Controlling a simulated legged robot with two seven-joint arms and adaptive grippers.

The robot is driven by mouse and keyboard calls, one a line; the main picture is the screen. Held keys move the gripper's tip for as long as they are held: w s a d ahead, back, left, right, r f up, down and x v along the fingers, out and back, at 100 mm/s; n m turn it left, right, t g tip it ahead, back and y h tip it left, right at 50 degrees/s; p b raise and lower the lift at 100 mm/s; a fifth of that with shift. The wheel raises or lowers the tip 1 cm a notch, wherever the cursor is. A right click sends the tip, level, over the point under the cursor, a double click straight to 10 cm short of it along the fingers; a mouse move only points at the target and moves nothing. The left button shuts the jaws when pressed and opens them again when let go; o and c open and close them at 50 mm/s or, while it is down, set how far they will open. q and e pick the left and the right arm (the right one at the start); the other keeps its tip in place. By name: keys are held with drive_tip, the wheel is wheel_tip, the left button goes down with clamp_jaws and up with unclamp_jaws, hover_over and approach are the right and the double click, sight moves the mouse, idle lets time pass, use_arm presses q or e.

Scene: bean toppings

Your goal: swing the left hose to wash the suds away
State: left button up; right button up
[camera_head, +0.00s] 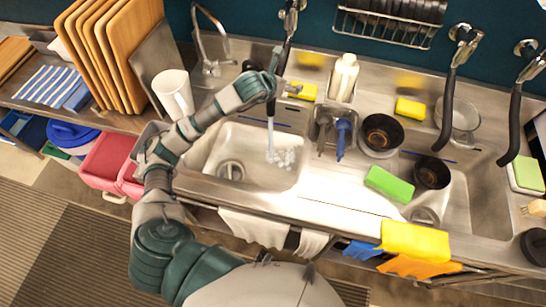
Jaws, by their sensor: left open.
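The left hose (285,56) hangs dark from a metal wall tap above the left sink basin. A stream of water (270,134) falls below it into the basin. White suds (284,158) lie on the right part of the left sink basin's floor (250,158), around where the stream lands. My left gripper (277,82) is at the lower end of the hose, open, with the hose close beside or between its fingers; the contact is partly hidden. My right gripper is not in view.
A soap bottle (343,76), yellow sponge (306,91) and blue-handled brush (343,138) sit right of the gripper. Black bowls (381,133) and a green sponge (389,184) lie farther right. Two more hoses hang at right.

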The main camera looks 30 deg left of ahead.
use_arm(q)
drive_tip(key=shift+w+d, duration=0.8)
drive_tip(key=shift+d, duration=1.25)
drive_tip(key=d+p+v, duration=0.1)
drive_tip(key=v, duration=0.8)
drive_tip(key=shift+a, duration=0.5)
drive_tip(key=shift+r, duration=0.15)
